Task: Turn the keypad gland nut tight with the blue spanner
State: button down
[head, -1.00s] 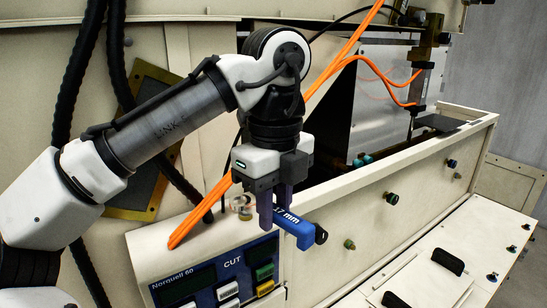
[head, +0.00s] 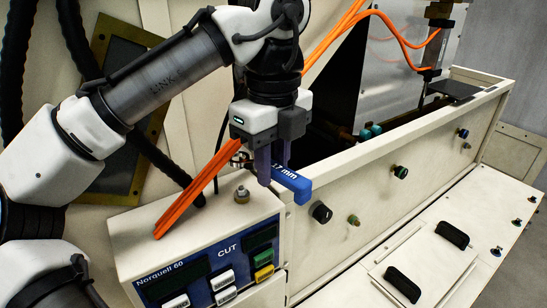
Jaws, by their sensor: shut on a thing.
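My gripper (head: 271,177) is shut on the blue spanner (head: 293,184), marked "17 mm", and points down above the keypad box. The spanner's blue handle end sticks out to the right of the fingers. Its metal head (head: 240,157) shows to the left, partly against the orange cables. The fingers hide the middle of the spanner.
Orange cables (head: 200,190) run down across the keypad's left top. A long cream hopper wall (head: 360,190) with several knobs stands to the right, including a black knob (head: 321,213) near the spanner handle. A dark opening lies behind the gripper.

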notch_tip(320, 180, down, 3)
jog(key=shift+r+b, duration=0.1)
jog(key=shift+b, duration=0.2)
jog(key=shift+w+d+f, duration=0.1)
jog(key=shift+f, duration=0.15)
jog(key=w+n, duration=0.1)
jog(key=n, duration=0.1)
jog(key=w+d+n, duration=0.2)
jog(key=n, duration=0.1)
jog(key=shift+w+n+p, duration=0.1)
jog(key=shift+n+p, duration=0.2)
jog(key=shift+p, duration=0.1)
jog(key=w+n, duration=0.2)
jog(key=n, duration=0.1)
jog(key=w+n, duration=0.2)
jog(key=n, duration=0.1)
jog(key=w+n, duration=0.2)
jog(key=n, duration=0.1)
jog(key=shift+w+a, duration=0.3)
jog(key=shift+a, duration=0.05)
jog(key=shift+f, duration=0.45)
jog(key=shift+f, duration=0.2)
jog(key=shift+f, duration=0.45)
jog(key=shift+f, duration=0.3)
